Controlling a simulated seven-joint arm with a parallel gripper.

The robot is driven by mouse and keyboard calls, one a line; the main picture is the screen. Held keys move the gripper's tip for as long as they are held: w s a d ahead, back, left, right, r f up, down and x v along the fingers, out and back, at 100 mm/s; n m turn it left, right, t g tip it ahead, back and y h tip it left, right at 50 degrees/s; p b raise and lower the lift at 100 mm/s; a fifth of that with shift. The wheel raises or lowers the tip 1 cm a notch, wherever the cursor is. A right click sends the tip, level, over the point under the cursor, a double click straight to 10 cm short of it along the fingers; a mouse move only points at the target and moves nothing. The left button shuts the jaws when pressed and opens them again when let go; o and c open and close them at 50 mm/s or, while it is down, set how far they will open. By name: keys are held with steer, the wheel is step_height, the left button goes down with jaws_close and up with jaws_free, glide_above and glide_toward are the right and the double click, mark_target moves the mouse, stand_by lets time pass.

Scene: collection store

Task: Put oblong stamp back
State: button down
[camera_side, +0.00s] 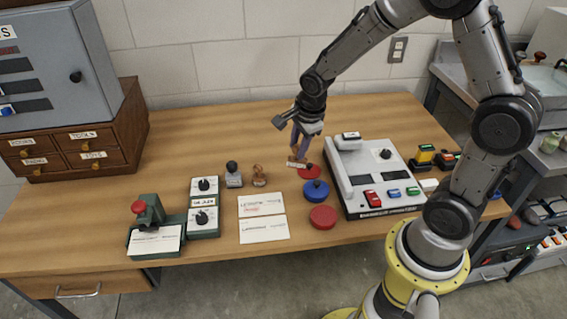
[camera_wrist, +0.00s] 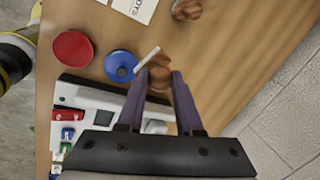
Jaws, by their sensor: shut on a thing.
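My gripper (camera_side: 299,148) is shut on a wooden stamp (camera_side: 296,160) with a pale oblong base. The stamp is just above the table at the edge of the far red pad (camera_side: 310,172); I cannot tell whether it touches. In the wrist view the stamp (camera_wrist: 158,80) sits between the two fingers (camera_wrist: 160,82), its pale base edge tilted toward the blue pad. A second wooden stamp (camera_side: 259,176) stands left of my gripper, beside a grey, dark-knobbed stamp (camera_side: 234,175). The wooden one also shows in the wrist view (camera_wrist: 186,9).
A blue pad (camera_side: 316,191) and a near red pad (camera_side: 322,216) lie in front of my gripper. A white device (camera_side: 350,188) with coloured buttons stands right. Printed cards (camera_side: 263,205) and green devices (camera_side: 203,206) lie left. The back middle of the table is clear.

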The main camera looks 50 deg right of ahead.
steer(key=shift+w+d+f, duration=0.15)
steer(key=shift+w+f, duration=0.75)
steer(key=shift+f, duration=0.6)
steer(key=shift+w+d+f, duration=0.15)
steer(key=shift+w+f, duration=0.7)
steer(key=shift+f, duration=0.7)
steer(key=shift+w+d+f, duration=0.15)
steer(key=shift+w+f, duration=0.75)
steer(key=shift+f, duration=0.6)
steer(key=shift+f, duration=0.15)
steer(key=c, duration=0.6)
jaws_free()
steer(key=shift+o, duration=0.2)
